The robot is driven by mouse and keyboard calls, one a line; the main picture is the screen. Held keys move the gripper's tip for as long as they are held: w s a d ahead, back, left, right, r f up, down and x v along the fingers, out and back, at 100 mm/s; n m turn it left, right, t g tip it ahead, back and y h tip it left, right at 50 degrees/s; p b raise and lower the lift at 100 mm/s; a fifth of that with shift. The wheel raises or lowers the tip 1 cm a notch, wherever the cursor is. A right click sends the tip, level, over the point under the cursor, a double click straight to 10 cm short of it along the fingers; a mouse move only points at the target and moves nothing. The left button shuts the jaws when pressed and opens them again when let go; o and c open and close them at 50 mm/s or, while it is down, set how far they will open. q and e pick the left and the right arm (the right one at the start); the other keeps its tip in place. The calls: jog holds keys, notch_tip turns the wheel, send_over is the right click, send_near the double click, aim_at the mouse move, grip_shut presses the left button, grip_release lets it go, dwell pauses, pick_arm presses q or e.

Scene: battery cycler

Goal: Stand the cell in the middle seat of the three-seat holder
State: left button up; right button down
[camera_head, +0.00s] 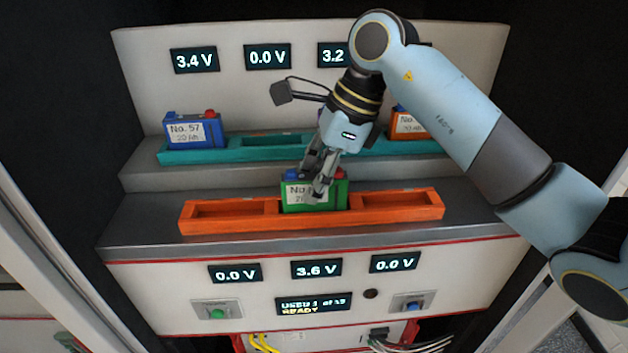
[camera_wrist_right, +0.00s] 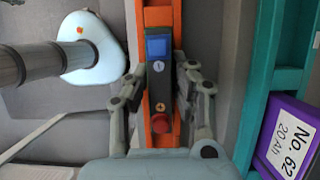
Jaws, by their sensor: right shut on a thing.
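The green cell (camera_head: 294,195) with a white label stands upright in the middle seat of the orange three-seat holder (camera_head: 410,212). The seats on either side of it are empty. My right gripper (camera_head: 318,186) comes down from above and is shut on the cell; its fingers hide part of the label. In the right wrist view the cell's dark top (camera_wrist_right: 159,88), with a blue and a red terminal, lies between the two fingers, in line with the orange holder (camera_wrist_right: 157,15). My left gripper is in neither view.
Behind stands a teal holder (camera_head: 270,152) with a blue cell No. 57 (camera_head: 193,130) at left, an orange cell (camera_head: 405,124) at right and a purple cell (camera_wrist_right: 287,140) mostly hidden by my arm. The front panel's middle display (camera_head: 316,268) reads 3.6 V; its neighbours read 0.0 V.

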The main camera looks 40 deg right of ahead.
jog(key=c, duration=1.1)
grip_release()
jog(key=shift+o, duration=0.2)
